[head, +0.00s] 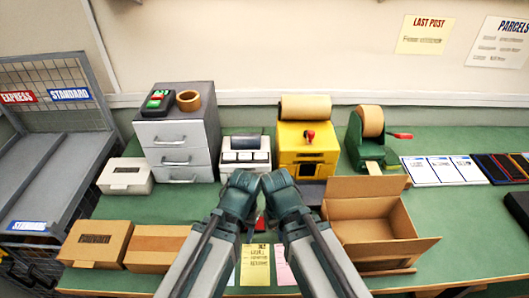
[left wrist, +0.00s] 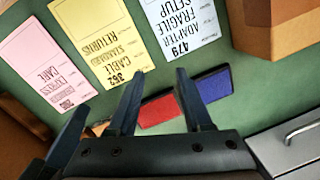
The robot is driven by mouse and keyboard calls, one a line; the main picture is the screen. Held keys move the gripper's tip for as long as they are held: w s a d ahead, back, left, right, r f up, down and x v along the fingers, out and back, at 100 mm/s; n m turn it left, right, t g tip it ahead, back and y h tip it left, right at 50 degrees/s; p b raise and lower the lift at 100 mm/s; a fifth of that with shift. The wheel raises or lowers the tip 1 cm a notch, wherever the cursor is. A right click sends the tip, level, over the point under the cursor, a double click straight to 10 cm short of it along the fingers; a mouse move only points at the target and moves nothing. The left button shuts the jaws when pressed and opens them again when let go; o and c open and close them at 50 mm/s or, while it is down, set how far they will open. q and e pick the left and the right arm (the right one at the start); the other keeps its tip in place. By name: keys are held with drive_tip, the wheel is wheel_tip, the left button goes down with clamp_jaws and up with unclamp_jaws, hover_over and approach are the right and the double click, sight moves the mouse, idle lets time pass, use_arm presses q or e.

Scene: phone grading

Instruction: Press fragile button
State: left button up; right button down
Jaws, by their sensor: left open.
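A grey drawer cabinet (head: 179,135) stands left of the machine, a yellow dispenser (head: 301,150) right of it. An open carton (head: 372,225) is at the right, closed boxes (head: 97,243) at the left. A yellow card (head: 255,267) and a pink card (head: 285,264) lie in front.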

use_arm(q)
drive_tip(key=shift+s, duration=0.1)
use_arm(e)
drive_tip(key=shift+s, duration=0.1)
use_arm(q)
drive_tip(key=shift+r, duration=0.1)
use_arm(e)
drive_tip(key=shift+r, duration=0.1)
drive_tip(key=w+d+r+m+p, duration=0.1)
drive_tip(key=w+d+r+p, duration=0.2)
drive_tip(key=r+p, duration=0.3)
wheel_tip(320, 180, up, 13)
drive_tip(key=m+t+y+p, duration=0.5)
drive_tip(key=t+y+p, duration=0.2)
drive_tip(key=t, duration=0.1)
hover_over(262, 157)
use_arm(q)
wheel_tip(262, 157, up, 12)
drive_tip(key=shift+r, duration=0.25)
drive_tip(key=shift+f, duration=0.1)
use_arm(e)
drive_tip(key=shift+s+f, duration=0.1)
use_arm(q)
wheel_tip(262, 157, down, 9)
drive_tip(key=b, duration=0.9)
use_arm(e)
wheel_tip(262, 157, down, 9)
drive_tip(key=shift+r, duration=0.15)
